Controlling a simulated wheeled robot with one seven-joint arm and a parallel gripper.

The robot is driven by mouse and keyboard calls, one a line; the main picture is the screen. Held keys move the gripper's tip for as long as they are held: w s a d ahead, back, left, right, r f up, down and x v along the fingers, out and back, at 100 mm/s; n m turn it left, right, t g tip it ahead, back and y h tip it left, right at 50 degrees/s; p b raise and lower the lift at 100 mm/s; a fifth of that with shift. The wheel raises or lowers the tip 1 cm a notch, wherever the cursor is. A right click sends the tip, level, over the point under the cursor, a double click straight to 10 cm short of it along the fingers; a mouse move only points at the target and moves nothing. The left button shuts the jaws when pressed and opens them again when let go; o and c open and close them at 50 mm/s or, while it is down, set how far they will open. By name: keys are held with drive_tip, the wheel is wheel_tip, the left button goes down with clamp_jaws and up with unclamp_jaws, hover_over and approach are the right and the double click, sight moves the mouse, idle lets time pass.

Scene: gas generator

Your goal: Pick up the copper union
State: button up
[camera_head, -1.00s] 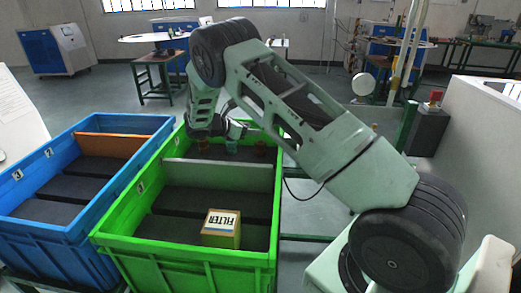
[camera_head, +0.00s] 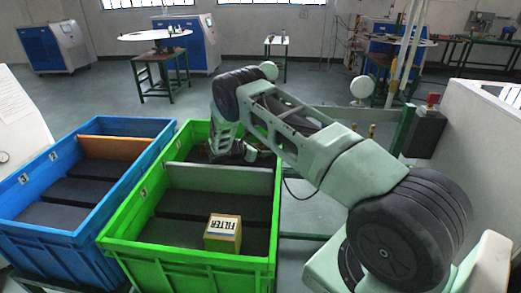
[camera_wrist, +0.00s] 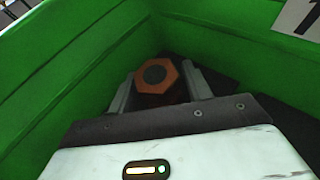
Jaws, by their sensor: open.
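The copper union (camera_wrist: 157,76) shows in the wrist view as an orange-brown hexagonal fitting with a dark round opening, near a corner of the green crate (camera_wrist: 80,62). My gripper (camera_wrist: 158,88) is open, with one grey finger on each side of the union. I cannot tell whether either finger touches it. In the head view my gripper is down in the far compartment of the green crate (camera_head: 110,242), mostly hidden by my arm. The union cannot be made out there.
A grey divider (camera_head: 218,178) splits the green crate. A box marked FILTER (camera_head: 223,234) sits in its near compartment. A blue crate (camera_head: 50,240) with an orange divider (camera_head: 115,147) stands to the left. The crate walls rise close around my gripper.

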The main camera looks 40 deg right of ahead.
drive_tip(key=shift+d+f, duration=0.3)
drive_tip(key=shift+d, duration=0.3)
drive_tip(key=c, duration=0.9)
drive_tip(key=shift+o, duration=0.2)
drive_tip(key=shift+r, duration=0.1)
